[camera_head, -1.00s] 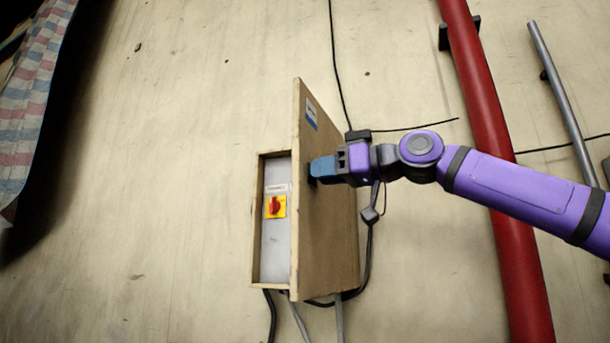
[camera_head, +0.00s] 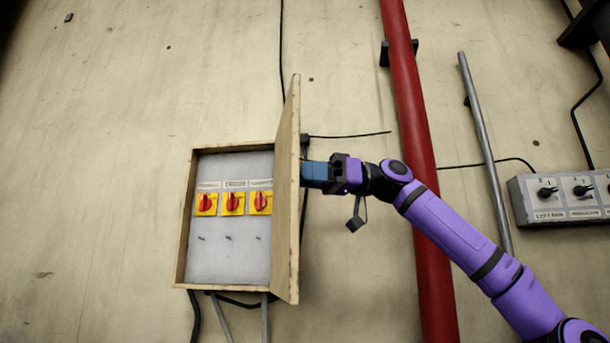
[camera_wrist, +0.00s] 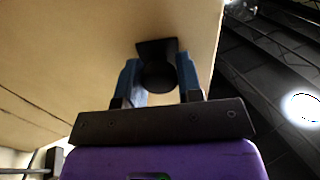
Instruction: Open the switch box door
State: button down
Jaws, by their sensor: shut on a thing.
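The switch box (camera_head: 183,225) is fixed to the wall in the head view. Its wooden door (camera_head: 287,190) is swung open on the right side and juts out, seen nearly edge-on. Three red rotary switches on yellow plates (camera_head: 232,203) show inside on a grey panel. My gripper (camera_head: 304,173) is at the outer face of the door. In the wrist view my gripper's two blue fingers (camera_wrist: 159,80) are closed around a dark round knob (camera_wrist: 157,76) on the door (camera_wrist: 85,50). In the head view the knob is hidden behind the door and fingers.
A red pipe (camera_head: 415,150) and a thin grey pipe (camera_head: 485,150) run down the wall at the right, with my arm crossing the red one. A grey control box with black knobs (camera_head: 565,200) is farther right. Cables hang below the switch box.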

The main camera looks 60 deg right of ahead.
jog(key=shift+r, duration=0.1)
jog(key=c, duration=0.8)
grip_release()
jog(key=shift+d, duration=0.1)
jog(key=v, duration=1)
jog(key=shift+s+d, duration=0.25)
jog(key=shift+s, duration=0.05)
